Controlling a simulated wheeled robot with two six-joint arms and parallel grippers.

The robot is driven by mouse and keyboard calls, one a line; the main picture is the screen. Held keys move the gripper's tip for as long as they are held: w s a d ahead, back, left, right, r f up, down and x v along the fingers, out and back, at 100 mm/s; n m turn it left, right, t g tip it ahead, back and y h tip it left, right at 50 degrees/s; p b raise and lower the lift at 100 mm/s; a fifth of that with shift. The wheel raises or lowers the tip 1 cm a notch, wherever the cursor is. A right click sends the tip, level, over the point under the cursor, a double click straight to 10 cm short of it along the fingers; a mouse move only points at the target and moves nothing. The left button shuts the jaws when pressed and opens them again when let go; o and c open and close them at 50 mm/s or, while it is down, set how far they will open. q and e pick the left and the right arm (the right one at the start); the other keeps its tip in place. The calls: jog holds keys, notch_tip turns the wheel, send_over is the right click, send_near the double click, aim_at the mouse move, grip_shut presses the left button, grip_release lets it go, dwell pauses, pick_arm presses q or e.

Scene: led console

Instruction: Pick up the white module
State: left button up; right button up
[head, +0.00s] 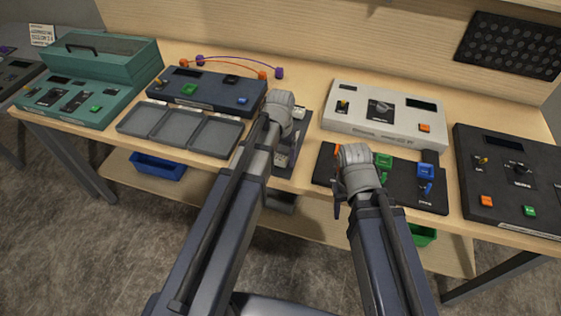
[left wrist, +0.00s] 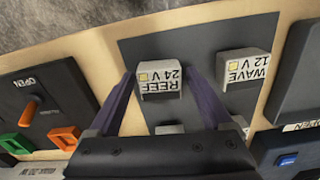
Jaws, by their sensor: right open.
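A white module labelled REEF 24 V (left wrist: 160,78) stands on a dark mat (left wrist: 210,45) in the left wrist view. A second white module, labelled WAVE 12 V (left wrist: 243,68), stands to its right. More pale blocks are partly hidden behind my gripper's body. My left gripper (left wrist: 160,72) is open, with one finger on each side of the REEF module and narrow gaps between. In the head view my left arm (head: 280,105) covers most of the mat and modules. My right gripper (head: 354,158) is over the black lever panel (head: 405,190); its fingers are mostly hidden.
A grey three-part tray (head: 180,128) and a dark blue console (head: 205,90) lie left of the mat. A white console (head: 382,112) stands at the back right, a black console (head: 510,175) at far right. A teal console (head: 75,100) and toolbox are at far left.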

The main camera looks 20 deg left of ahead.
pick_arm(q)
jog(key=c, duration=1.2)
jog(key=shift+r, duration=0.1)
jog(key=shift+c, duration=0.2)
notch_tip(320, 180, up, 10)
jog(key=p, duration=1)
jog(key=b, duration=0.5)
send_over(280, 156)
notch_tip(280, 156, down, 5)
jog(key=shift+r, duration=0.1)
jog(key=shift+r+p, duration=0.1)
jog(key=shift+p, duration=0.2)
